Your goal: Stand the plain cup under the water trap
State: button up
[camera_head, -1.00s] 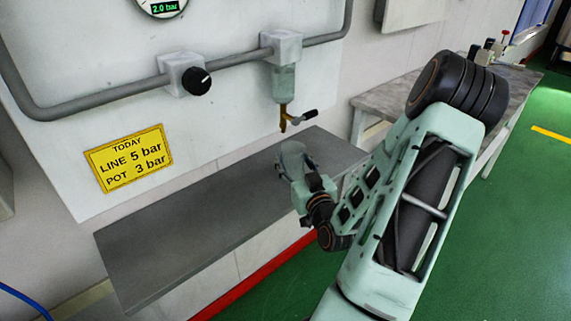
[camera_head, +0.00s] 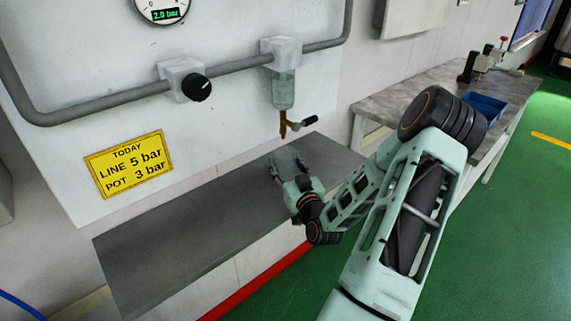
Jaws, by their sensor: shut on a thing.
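The water trap (camera_head: 283,91) is a pale, translucent bowl hanging from a white block on the grey pipe. A brass drain with a black-handled lever (camera_head: 297,122) is at its bottom. My gripper (camera_head: 284,157) is low over the grey shelf, just below the drain in the picture. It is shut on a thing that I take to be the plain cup. The cup cannot be made out, as the gripper and wrist hide it. I cannot tell whether it touches the shelf or stands exactly under the drain.
The grey shelf (camera_head: 170,235) is clear to the left. A black regulator knob (camera_head: 196,88), a gauge (camera_head: 163,8) and a yellow sign (camera_head: 129,163) are on the wall panel. A grey bench (camera_head: 410,95) with a blue tray (camera_head: 484,106) stands at the right.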

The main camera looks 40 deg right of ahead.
jog(key=shift+f, duration=0.15)
jog(key=o, duration=1.1)
jog(key=shift+c, duration=0.2)
jog(key=v, duration=1.2)
